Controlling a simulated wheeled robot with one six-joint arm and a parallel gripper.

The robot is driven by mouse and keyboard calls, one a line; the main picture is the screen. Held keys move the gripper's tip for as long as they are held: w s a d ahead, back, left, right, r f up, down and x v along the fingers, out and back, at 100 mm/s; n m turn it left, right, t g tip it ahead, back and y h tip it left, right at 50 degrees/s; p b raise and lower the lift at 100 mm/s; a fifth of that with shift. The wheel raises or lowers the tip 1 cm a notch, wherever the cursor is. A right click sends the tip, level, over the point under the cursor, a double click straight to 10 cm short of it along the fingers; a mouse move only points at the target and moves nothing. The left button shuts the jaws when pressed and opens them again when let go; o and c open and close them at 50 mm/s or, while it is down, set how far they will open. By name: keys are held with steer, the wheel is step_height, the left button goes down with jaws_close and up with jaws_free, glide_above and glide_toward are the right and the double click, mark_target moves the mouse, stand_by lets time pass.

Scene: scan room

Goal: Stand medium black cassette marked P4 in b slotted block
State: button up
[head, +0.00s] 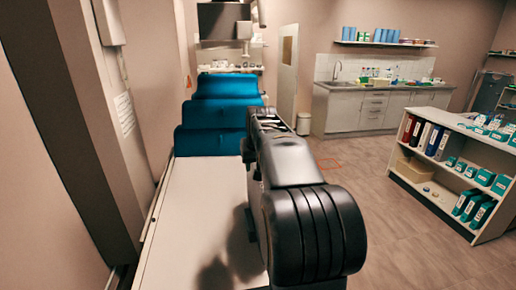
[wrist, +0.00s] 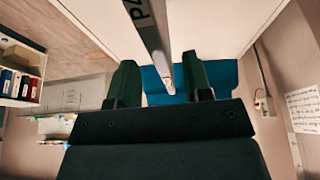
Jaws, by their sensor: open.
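The fingers are apart, with a visible gap on each side of the bar. I cannot tell whether the cassette stands free or in something. In the head view my arm hides the cassette. I cannot make out the slotted block in either view.
A long white surface (head: 188,225) runs ahead along the left wall. Blue cushions (head: 215,115) lie at its far end. A white shelf unit (head: 462,135) with binders and boxes stands at the right. A sink counter (head: 360,108) is at the back. Floor between is clear.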

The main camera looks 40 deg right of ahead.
steer(key=v, duration=1)
steer(key=shift+r, duration=0.2)
steer(key=shift+r, duration=0.1)
step_height(320, 180, up, 6)
steer(key=p, duration=0.6)
